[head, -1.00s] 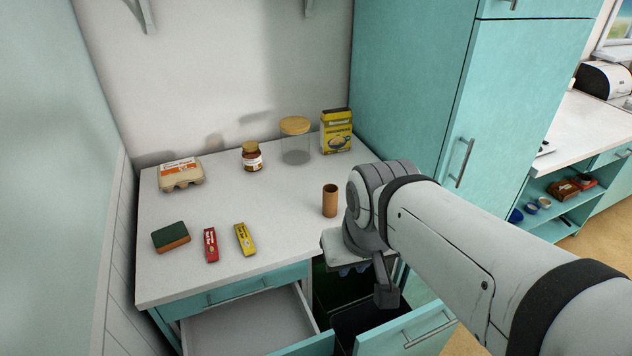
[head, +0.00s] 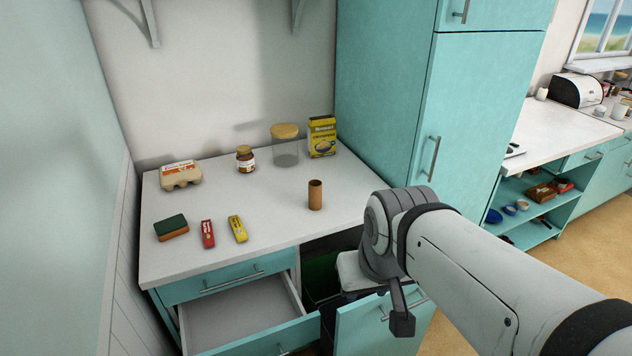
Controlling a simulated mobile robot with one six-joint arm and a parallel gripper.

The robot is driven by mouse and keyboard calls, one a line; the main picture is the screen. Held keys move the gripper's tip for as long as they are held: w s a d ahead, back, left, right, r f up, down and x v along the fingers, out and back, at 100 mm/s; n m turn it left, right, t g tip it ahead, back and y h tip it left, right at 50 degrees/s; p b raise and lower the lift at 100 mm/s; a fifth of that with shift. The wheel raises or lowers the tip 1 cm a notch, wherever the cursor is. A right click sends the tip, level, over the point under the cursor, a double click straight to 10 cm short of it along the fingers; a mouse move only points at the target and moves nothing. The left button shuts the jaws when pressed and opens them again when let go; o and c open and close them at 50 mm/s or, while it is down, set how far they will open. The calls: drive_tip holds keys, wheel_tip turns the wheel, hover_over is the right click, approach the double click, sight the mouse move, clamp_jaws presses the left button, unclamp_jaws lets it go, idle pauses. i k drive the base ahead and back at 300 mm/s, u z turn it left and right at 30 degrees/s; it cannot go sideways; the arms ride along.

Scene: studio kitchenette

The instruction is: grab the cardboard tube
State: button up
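The cardboard tube (head: 315,195) is a short brown cylinder. It stands upright on the white counter (head: 270,212), towards its right side, in the head view. My arm reaches in from the lower right. The end of my arm is to the right of the tube and nearer to me, apart from it.
An egg carton (head: 181,175), a jar (head: 245,160), a glass canister (head: 285,150) and a yellow box (head: 321,137) line the back. A sponge (head: 171,228), a red packet (head: 207,234) and a yellow packet (head: 237,229) lie front left. Below, a drawer (head: 240,318) and a bin pull-out (head: 372,325) stand open.

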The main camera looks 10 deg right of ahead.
sight(315, 195)
drive_tip(key=z, duration=2.55)
drive_tip(key=i, duration=0.7)
drive_tip(key=u, duration=3.3)
drive_tip(key=i, duration=0.5)
drive_tip(key=z, duration=0.3)
